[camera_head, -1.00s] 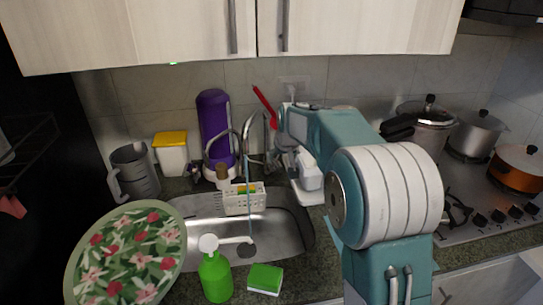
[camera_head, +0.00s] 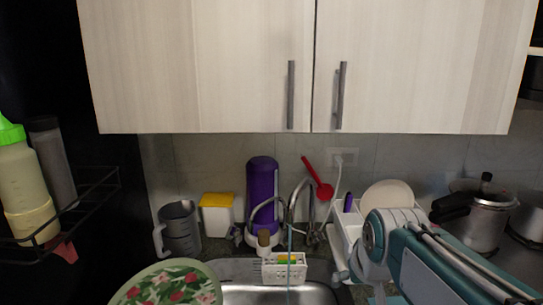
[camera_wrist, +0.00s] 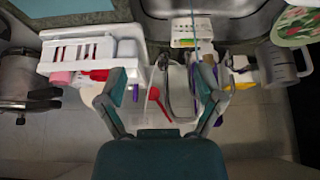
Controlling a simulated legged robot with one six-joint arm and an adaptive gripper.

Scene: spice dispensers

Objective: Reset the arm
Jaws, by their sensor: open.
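My gripper (camera_wrist: 160,88) shows in the wrist view with its two fingers spread apart and nothing between them. Behind the gap are a red spoon (camera_wrist: 158,102) and the curved tap. In the head view my teal and white arm (camera_head: 440,268) is folded low at the right. My gripper cannot be made out there.
A white dish rack (camera_head: 343,228) with a plate stands close to my arm. The sink (camera_head: 270,294), a purple bottle (camera_head: 261,190) and a grey jug (camera_head: 180,228) are left of it. Pots (camera_head: 478,222) stand right. Cabinets (camera_head: 400,65) hang above. A wall rack (camera_head: 95,195) holds bottles at left.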

